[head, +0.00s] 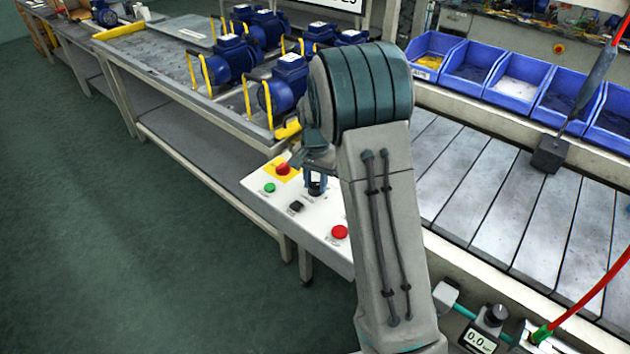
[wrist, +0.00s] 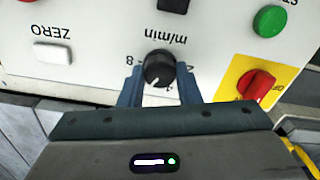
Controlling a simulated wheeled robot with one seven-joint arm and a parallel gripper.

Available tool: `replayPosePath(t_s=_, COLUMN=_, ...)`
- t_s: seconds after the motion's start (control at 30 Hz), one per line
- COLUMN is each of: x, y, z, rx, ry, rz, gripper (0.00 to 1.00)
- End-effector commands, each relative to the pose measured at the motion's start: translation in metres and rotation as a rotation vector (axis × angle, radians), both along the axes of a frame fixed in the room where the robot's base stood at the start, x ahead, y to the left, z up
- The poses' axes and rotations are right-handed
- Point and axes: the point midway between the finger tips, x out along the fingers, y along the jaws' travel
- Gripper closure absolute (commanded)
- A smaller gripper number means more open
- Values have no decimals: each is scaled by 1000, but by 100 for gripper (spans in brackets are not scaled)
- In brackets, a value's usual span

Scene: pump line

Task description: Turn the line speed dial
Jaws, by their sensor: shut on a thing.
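The line speed dial (wrist: 158,68) is a round black knob with a white pointer line, on a white panel, beside an upside-down "m/min" label. My gripper (wrist: 159,84) is shut on it, with one blue-grey finger at each side. In the head view my gripper (head: 317,180) is over the white control panel (head: 320,222), and my arm hides part of the panel. The dial is a small dark spot there, partly covered by the fingers.
Near the dial are a green button (wrist: 269,21), a red switch on yellow (wrist: 257,84) and a white ZERO button (wrist: 52,54). A red button (head: 340,232) is on the panel. Blue pumps (head: 285,82) stand on the bench behind. The floor at left is clear.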

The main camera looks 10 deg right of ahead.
Motion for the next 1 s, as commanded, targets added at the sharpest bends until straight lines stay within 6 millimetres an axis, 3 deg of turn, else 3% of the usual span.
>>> replayPosePath(t_s=0.4, x=-1, y=0, z=0, rx=1, ry=3, rz=-8, gripper=92)
replayPosePath(t_s=0.43, x=-1, y=0, z=0, rx=1, ry=3, rz=-7, gripper=67)
replayPosePath(t_s=0.5, x=-1, y=0, z=0, rx=0, ry=2, rz=-7, gripper=48)
replayPosePath(t_s=0.83, x=0, y=0, z=2, rx=1, ry=-1, rz=-7, gripper=48)
replayPosePath(t_s=1.0, x=1, y=0, z=23, rx=0, ry=-3, rz=-7, gripper=48)
